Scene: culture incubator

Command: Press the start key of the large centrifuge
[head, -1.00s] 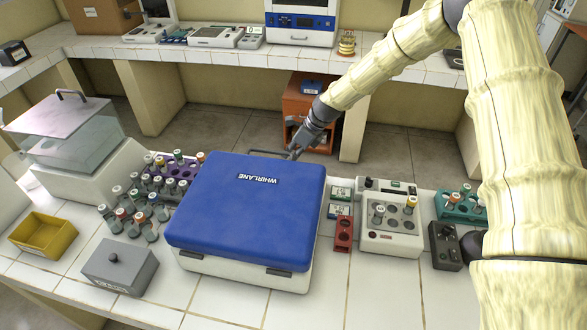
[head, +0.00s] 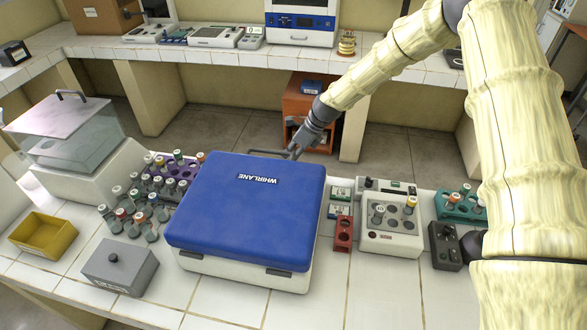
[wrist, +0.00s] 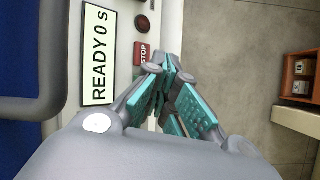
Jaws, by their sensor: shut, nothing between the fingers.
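The large centrifuge (head: 246,215) is a white box with a closed blue lid marked WHIRLANE. In the wrist view its white panel (wrist: 118,118) carries a lit display (wrist: 98,55) reading "READY 0 s", a red STOP key (wrist: 140,53) and a dark red round button (wrist: 141,23). I see no start key; my fingers cover part of the panel just below STOP. My gripper (head: 293,150) is at the lid's far right edge, by the handle bar. In the wrist view my gripper (wrist: 165,72) is shut and empty, its tips close over the panel; I cannot tell whether they touch.
Right of the centrifuge stand a red rack (head: 343,234) and a small white device (head: 390,240) holding tubes. Left are tube racks, a grey box (head: 119,268), a yellow tray (head: 43,235) and a clear-lidded bath (head: 75,140). Open floor (head: 215,125) lies behind the bench.

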